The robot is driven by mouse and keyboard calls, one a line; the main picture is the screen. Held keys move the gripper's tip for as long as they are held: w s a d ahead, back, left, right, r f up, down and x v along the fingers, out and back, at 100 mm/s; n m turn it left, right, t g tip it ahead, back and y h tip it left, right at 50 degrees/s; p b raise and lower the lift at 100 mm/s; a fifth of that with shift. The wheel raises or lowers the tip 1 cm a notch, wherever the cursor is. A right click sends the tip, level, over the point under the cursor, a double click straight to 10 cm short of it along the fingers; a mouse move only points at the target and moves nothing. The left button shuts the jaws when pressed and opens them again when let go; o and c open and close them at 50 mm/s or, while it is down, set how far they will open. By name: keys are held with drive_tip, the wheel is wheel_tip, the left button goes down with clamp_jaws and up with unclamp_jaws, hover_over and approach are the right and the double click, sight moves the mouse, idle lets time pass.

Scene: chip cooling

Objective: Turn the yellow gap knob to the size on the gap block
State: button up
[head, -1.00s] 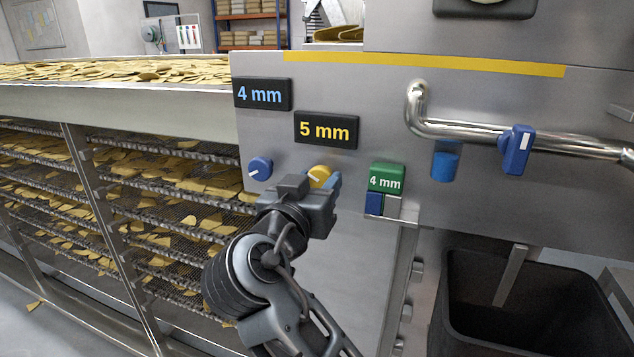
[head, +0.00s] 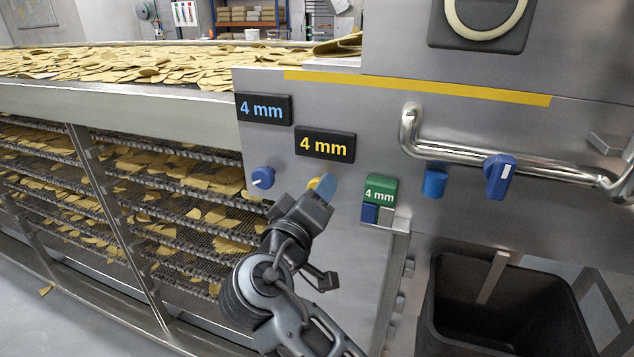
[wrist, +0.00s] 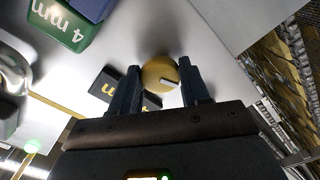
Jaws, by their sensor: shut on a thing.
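In the head view my gripper (head: 318,192) covers most of the yellow knob (head: 312,184). The yellow-lettered display (head: 325,145) above it reads 4 mm. The green gap block (head: 380,190) to the right also reads 4 mm; it shows in the wrist view (wrist: 62,24) at the upper left.
A blue knob (head: 263,177) is left of my gripper, under a blue-lettered 4 mm display (head: 263,109). A black bin (head: 500,310) stands below. Chip racks are at the left.

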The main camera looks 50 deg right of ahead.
drive_tip(key=shift+n+p, duration=0.7)
drive_tip(key=shift+n, duration=0.2)
drive_tip(key=o, duration=1.1)
drive_tip(key=shift+c, duration=0.2)
drive_tip(key=b+v, duration=0.1)
drive_tip(key=v, duration=0.7)
drive_tip(key=shift+b, duration=0.3)
